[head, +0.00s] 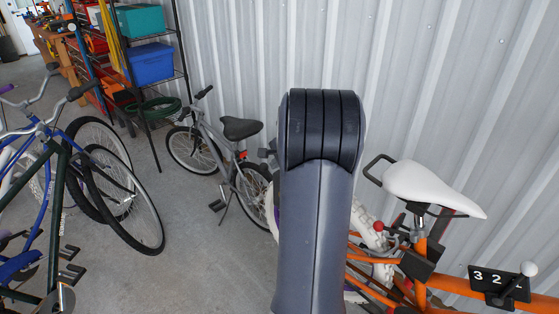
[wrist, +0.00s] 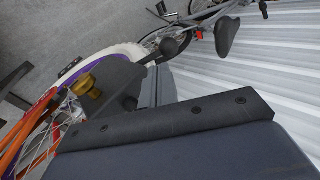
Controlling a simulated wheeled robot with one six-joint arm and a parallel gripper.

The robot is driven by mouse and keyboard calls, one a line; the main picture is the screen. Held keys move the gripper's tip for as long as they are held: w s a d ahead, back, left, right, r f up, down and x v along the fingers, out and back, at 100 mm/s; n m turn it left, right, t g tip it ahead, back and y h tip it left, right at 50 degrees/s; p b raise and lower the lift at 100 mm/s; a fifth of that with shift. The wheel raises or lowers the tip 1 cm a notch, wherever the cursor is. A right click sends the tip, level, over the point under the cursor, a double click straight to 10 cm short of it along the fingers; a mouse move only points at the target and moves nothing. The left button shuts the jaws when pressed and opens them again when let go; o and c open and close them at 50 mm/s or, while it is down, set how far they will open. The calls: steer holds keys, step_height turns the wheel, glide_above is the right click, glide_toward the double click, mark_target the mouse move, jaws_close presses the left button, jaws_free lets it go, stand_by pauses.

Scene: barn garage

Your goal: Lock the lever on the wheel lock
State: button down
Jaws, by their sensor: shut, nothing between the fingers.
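An orange bicycle (head: 470,287) with a white saddle (head: 432,187) stands at the right in the head view. A small red knob (head: 378,226) shows beside its white rear tyre, just right of my arm. It looks like the end of the wheel lock's lever, but the lock body and lever position are not clear. My gripper is hidden behind my arm in the head view. In the wrist view my gripper (wrist: 172,46) is shut and empty, near the white-and-purple wheel (wrist: 92,60). A brass-coloured cylinder (wrist: 85,87) shows beside the wheel; no red knob is visible there.
A black box with white digits (head: 493,283) and a pale knob (head: 528,268) is on the orange frame. A grey bicycle (head: 215,150) stands by the corrugated wall (head: 240,50). Other bicycles (head: 65,195) are at left. Bare floor (head: 190,260) lies between.

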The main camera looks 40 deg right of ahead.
mark_target(266, 171)
steer(key=shift+x, duration=2.35)
